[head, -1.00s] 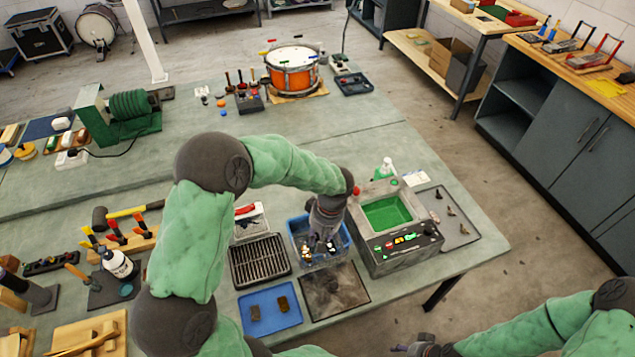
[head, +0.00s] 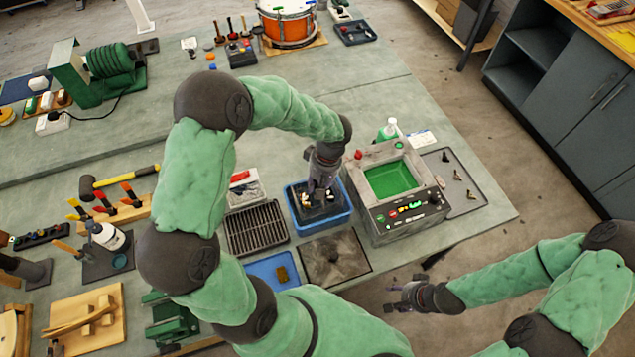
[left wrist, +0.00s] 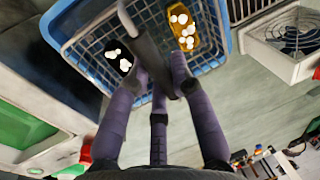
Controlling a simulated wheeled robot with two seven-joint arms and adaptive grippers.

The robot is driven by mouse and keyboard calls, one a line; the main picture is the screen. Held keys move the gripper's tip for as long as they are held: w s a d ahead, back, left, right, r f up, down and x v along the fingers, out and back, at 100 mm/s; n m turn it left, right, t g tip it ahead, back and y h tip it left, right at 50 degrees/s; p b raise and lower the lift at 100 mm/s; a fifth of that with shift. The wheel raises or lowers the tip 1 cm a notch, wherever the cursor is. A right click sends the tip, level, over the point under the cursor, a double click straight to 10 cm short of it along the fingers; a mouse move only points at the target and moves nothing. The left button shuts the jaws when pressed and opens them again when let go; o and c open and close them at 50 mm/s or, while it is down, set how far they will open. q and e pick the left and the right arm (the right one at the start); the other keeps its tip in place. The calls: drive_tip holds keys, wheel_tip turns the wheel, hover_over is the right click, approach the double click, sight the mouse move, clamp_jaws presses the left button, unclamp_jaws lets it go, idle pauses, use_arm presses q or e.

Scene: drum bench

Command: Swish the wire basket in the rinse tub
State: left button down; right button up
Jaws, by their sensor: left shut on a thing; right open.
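The blue rinse tub (head: 322,228) stands on the bench in front of my left arm, and its rim shows in the left wrist view (left wrist: 222,28). The wire basket (left wrist: 96,33) sits within the tub's rim and holds a gold part (left wrist: 184,28) and a black part (left wrist: 117,57) with white blobs on them. My left gripper (head: 321,190) is above the tub, pointing down. In the left wrist view its fingers (left wrist: 153,72) are shut on the basket's dark grey handle, hiding part of the basket. My right gripper (head: 393,298) is open and empty, off the bench's front edge.
A grey machine with a green-filled tank (head: 388,182) stands close right of the tub. A black grate (head: 256,228) is at its left, a dark square plate (head: 335,258) in front, and a blue tray (head: 262,268) front left. A white bottle (head: 390,130) stands behind the machine.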

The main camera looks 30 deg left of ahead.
use_arm(q)
wheel_tip(320, 180, down, 3)
drive_tip(key=shift+r+b, duration=0.2)
drive_tip(key=shift+b, duration=0.55)
wheel_tip(320, 180, down, 4)
drive_tip(key=b, duration=0.3)
drive_tip(key=shift+r, duration=0.2)
drive_tip(key=shift+r, duration=0.15)
drive_tip(key=shift+r+p, duration=0.5)
drive_tip(key=shift+r, duration=0.55)
drive_tip(key=shift+f, duration=0.15)
drive_tip(key=shift+f+b, duration=1.05)
